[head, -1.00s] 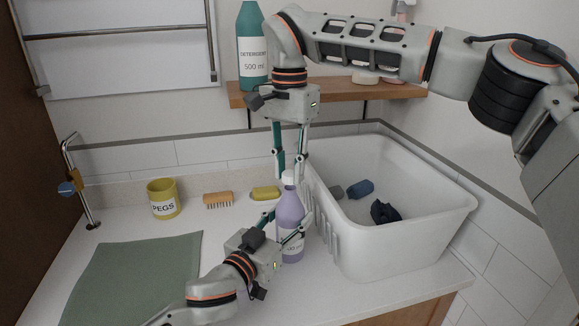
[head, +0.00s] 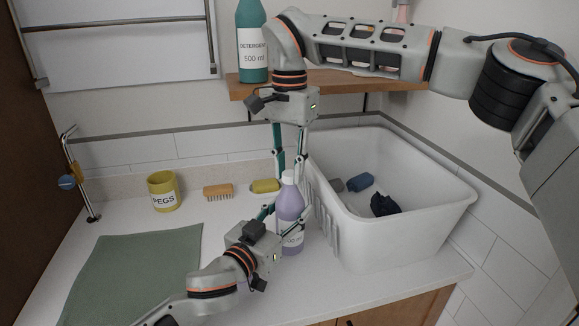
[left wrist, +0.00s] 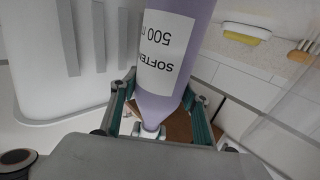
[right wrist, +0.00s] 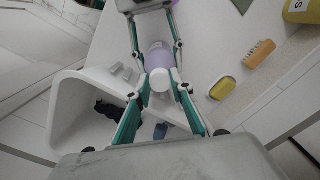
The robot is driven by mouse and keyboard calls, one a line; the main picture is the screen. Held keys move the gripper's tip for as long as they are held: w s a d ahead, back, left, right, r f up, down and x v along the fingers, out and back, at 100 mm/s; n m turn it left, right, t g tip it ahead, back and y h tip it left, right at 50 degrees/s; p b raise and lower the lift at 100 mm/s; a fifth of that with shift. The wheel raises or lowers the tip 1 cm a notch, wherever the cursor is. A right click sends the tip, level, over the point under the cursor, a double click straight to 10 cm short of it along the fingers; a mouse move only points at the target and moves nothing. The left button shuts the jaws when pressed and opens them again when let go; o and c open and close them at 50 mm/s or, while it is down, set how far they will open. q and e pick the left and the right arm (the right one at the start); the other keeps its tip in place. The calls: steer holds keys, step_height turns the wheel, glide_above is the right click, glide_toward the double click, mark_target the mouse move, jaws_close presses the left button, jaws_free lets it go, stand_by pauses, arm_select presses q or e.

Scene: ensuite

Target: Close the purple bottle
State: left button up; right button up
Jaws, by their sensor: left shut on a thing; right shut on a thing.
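The purple softener bottle (head: 290,208) stands upright on the white counter beside the tub; its label shows in the left wrist view (left wrist: 166,55). My left gripper (head: 287,221) is shut on the bottle's body from the front left. The white cap (head: 289,177) is at the bottle's top and shows end-on in the right wrist view (right wrist: 160,80). My right gripper (head: 290,172) points down from above and is shut on the cap. The fingers partly cover the neck, and I cannot tell how tightly the cap sits.
A large white tub (head: 400,240) with dark items stands close on the right. A yellow pegs pot (head: 162,192), a brush (head: 218,191) and a yellow sponge (head: 265,186) sit behind. A green mat (head: 135,270) lies left. A teal detergent bottle (head: 252,40) stands on the shelf (head: 350,89).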

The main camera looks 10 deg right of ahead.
steer(key=shift+f, duration=0.5)
